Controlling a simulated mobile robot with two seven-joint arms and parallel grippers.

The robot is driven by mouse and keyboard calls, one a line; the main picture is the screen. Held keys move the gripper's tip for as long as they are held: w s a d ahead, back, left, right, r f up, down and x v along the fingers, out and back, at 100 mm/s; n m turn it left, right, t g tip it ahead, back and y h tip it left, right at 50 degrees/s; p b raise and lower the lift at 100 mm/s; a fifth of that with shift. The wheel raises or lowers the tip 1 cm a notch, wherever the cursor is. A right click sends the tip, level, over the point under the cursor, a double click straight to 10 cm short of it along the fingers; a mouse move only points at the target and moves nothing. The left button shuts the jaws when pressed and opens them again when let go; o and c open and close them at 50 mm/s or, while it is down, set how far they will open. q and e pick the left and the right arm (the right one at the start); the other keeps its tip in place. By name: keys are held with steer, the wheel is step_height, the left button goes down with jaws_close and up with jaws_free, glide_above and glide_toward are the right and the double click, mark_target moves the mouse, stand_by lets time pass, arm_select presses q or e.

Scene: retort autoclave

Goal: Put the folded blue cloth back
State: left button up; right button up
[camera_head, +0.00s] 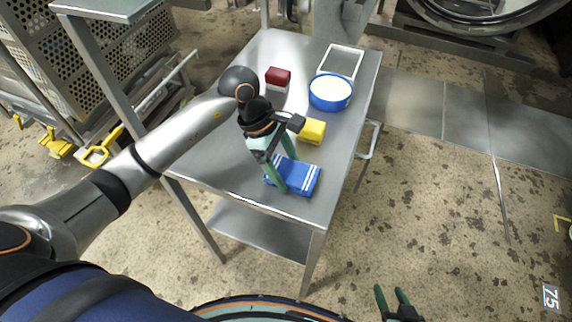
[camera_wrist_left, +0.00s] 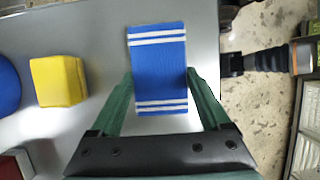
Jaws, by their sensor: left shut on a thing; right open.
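The folded blue cloth (camera_head: 303,180) with white stripes lies flat at the near end of the steel table, close to its front edge. It also shows in the left wrist view (camera_wrist_left: 158,65). My left gripper (camera_head: 289,175) reaches down over it, one finger on each side, shut on the cloth across its width. I cannot tell whether the cloth is resting on the tabletop or slightly raised. My right gripper (camera_head: 390,291) is open and empty, low at the bottom right, away from the table.
On the steel table (camera_head: 222,170) a yellow block (camera_head: 312,131) sits just beyond the cloth. Farther back are a blue bowl with pale contents (camera_head: 331,93), a dark red box (camera_head: 278,75) and a white-rimmed tray (camera_head: 343,62). A perforated metal cage (camera_head: 40,70) stands at the left.

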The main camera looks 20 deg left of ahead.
arm_select(q)
steer(key=o, duration=1)
steer(key=shift+f, duration=0.1)
steer(key=v, duration=1.2)
